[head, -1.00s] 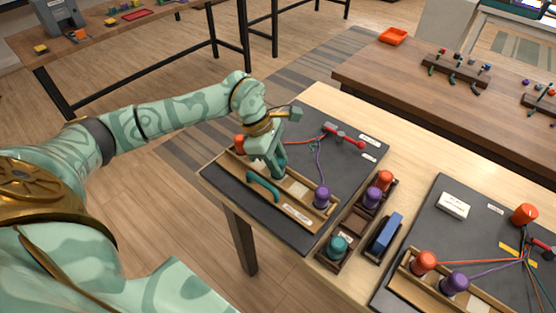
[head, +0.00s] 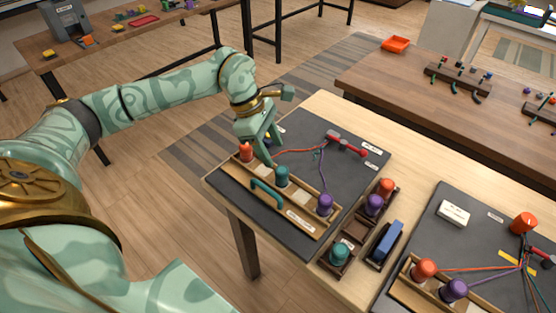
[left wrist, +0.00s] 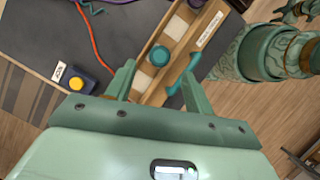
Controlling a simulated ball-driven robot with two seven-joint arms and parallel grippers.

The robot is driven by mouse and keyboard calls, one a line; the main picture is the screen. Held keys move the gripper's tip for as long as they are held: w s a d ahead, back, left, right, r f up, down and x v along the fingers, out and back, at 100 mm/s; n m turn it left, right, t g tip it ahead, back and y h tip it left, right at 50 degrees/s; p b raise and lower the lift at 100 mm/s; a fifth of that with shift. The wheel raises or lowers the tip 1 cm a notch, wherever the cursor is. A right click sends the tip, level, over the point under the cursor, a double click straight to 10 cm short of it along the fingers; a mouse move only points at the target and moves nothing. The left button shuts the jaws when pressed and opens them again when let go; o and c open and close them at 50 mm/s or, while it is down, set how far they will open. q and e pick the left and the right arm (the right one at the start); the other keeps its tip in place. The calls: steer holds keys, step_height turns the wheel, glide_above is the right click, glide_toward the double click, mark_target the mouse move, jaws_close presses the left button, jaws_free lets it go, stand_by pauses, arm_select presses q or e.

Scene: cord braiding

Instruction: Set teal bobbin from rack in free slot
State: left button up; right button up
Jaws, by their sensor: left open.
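A teal bobbin (head: 282,175) stands upright in the middle of the wooden holder (head: 307,212) on the left dark board, between an orange bobbin (head: 246,151) and a purple bobbin (head: 325,204). In the left wrist view the same teal bobbin (left wrist: 159,55) shows ahead of my fingers, apart from them. My left gripper (head: 269,150) is open and empty, beyond the holder and above the board. The dark rack (head: 355,222) right of the board holds another teal bobbin (head: 339,252), a purple one (head: 375,204) and an orange one (head: 386,187).
A teal handle (head: 265,196) curves along the holder's front. Orange and purple cords run to a red-ended tool (head: 345,143) on the board. A blue block (head: 387,238) lies beside the rack. A second board (head: 452,240) with bobbins and cords is at right.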

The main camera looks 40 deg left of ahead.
arm_select(q)
steer(key=v, duration=0.4)
steer(key=shift+r+p, duration=0.3)
steer(key=shift+s+f, duration=0.1)
